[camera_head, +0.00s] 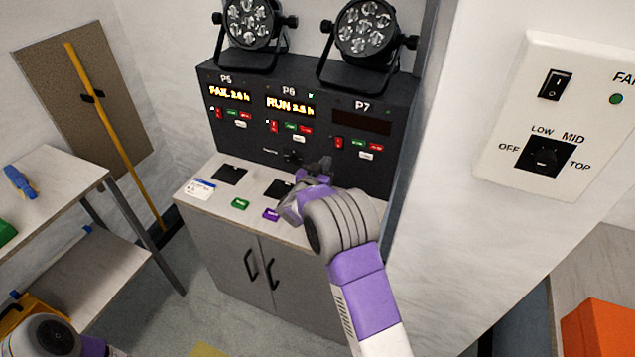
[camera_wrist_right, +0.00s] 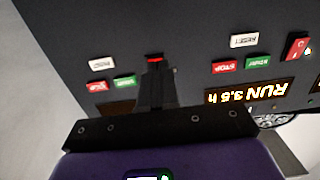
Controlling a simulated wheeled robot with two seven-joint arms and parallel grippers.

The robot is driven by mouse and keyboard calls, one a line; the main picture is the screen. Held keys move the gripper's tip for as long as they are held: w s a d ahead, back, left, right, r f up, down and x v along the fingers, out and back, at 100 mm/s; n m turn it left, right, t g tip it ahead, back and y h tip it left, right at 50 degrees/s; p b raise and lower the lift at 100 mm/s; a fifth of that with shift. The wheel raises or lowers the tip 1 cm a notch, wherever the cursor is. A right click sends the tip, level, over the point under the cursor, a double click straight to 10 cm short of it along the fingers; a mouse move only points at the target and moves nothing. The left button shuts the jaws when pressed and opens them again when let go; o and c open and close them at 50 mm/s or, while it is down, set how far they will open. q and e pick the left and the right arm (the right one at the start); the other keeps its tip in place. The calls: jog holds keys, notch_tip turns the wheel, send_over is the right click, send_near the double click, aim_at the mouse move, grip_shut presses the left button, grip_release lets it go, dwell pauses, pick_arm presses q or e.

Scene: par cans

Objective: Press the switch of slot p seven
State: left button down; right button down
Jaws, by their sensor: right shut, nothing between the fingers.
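The slot P7 section sits at the right of the black panel (camera_head: 300,125), with a dark display (camera_head: 362,122). Its red rocker switch (camera_head: 339,142) is left of a green and a red button. My right gripper (camera_head: 324,163) is shut and empty, in front of the panel just below and left of that switch. In the right wrist view, which looks upside down, the shut fingers (camera_wrist_right: 155,75) point at the red switch (camera_wrist_right: 155,59) and cover its lower part. I cannot tell whether they touch it. My left gripper is out of view.
P5 shows a lit FAIL display (camera_head: 229,94) and P6 a lit RUN display (camera_head: 290,106). Two lamps (camera_head: 364,30) stand on top. The counter (camera_head: 205,185) holds a card, dark pads, green and purple tags. A white wall plate (camera_head: 548,115) is at right.

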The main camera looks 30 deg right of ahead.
jog(key=f+p+v, duration=0.1)
jog(key=f+v, duration=0.1)
jog(key=v, duration=0.6)
jog(key=shift+s+a, duration=0.3)
jog(key=shift+a, duration=0.1)
